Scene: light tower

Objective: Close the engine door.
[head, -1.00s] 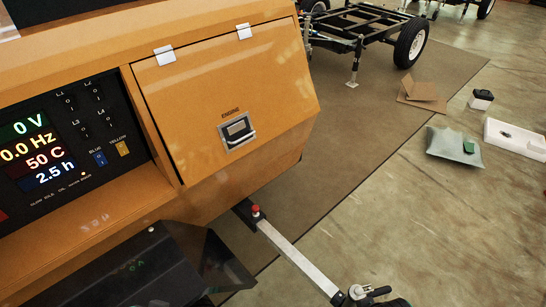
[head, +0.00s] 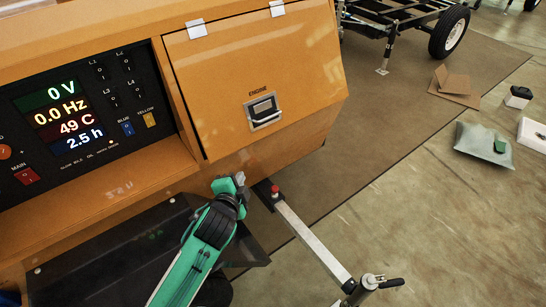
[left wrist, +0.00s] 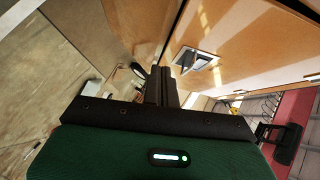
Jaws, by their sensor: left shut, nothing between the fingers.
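The engine door (head: 250,65) is an orange panel labelled ENGINE on the orange machine, with two white hinges along its top edge. It hangs down over its opening, with a dark line along its left edge; whether it is fully flush I cannot tell. Its latch (head: 264,110) is a metal recess with a dark handle near the lower edge. My left gripper (head: 239,179) is shut and empty, just below the door's lower edge in the head view. In the left wrist view its fingers (left wrist: 162,86) point past the latch (left wrist: 194,60) and door (left wrist: 245,38). My right gripper is not seen.
A control panel (head: 92,110) with lit readouts is left of the door. A metal tow bar (head: 310,238) with a red knob sticks out below. A wheeled chassis (head: 400,20), cardboard (head: 455,86) and a grey-green pouch (head: 484,145) lie beyond on the floor.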

